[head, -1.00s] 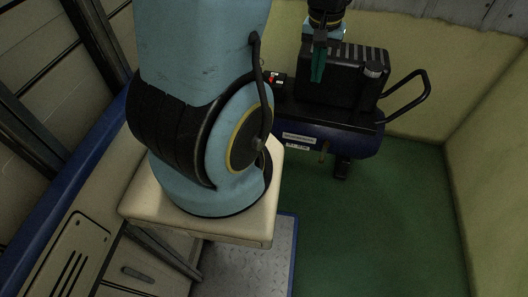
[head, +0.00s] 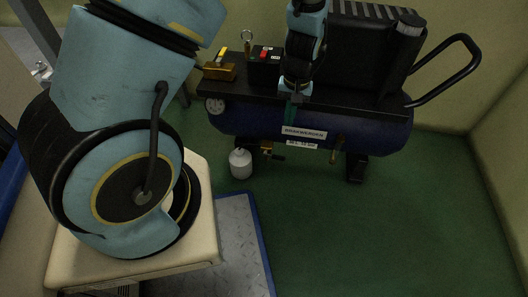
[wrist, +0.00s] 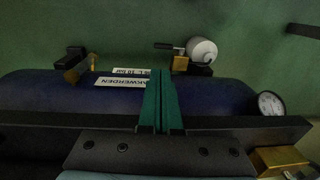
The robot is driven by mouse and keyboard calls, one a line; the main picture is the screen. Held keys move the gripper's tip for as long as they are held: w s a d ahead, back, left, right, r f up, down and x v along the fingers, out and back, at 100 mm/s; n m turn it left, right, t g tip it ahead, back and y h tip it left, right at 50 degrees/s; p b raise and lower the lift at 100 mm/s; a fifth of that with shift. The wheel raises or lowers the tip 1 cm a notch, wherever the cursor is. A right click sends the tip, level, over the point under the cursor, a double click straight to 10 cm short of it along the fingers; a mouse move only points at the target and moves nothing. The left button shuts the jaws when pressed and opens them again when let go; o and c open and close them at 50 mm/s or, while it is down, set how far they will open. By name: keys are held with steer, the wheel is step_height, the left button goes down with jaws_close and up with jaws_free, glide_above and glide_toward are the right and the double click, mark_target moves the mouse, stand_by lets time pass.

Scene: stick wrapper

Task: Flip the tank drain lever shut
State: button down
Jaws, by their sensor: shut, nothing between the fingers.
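The compressor's blue tank (head: 380,132) lies along the back wall. A small brass valve with a black lever (head: 277,156) sits low on the tank front, beside a white jar (head: 241,164). In the wrist view the black lever (wrist: 166,45) points left from the brass body, beside the white jar (wrist: 203,51). My gripper (head: 291,112) is in front of the tank, its teal fingers pointing down, above and to the right of the lever. The wrist view shows the fingers (wrist: 158,82) together and empty, apart from the lever.
A brass fitting (head: 337,150) juts from the tank front to the right. A gauge (head: 215,105) sits at the tank's left end, and a black carry handle (head: 455,65) at the right. Green floor (head: 380,235) in front is clear.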

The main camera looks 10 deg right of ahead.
mark_target(280, 156)
steer(key=shift+w+a+f, duration=0.1)
steer(key=shift+w+f, duration=0.1)
steer(key=shift+f, duration=0.3)
steer(key=shift+w+a+f, duration=0.1)
steer(key=shift+w+f, duration=0.05)
steer(key=shift+f, duration=0.35)
steer(key=f+b, duration=0.2)
steer(key=f, duration=0.2)
steer(key=f+b, duration=0.2)
steer(key=f, duration=0.3)
steer(key=f+b, duration=0.2)
steer(key=f, duration=0.3)
steer(key=shift+w+a+b, duration=0.2)
steer(key=shift+a+b, duration=0.1)
steer(key=shift+a, duration=0.1)
steer(key=shift+d+p, duration=0.1)
steer(key=shift+p, duration=0.2)
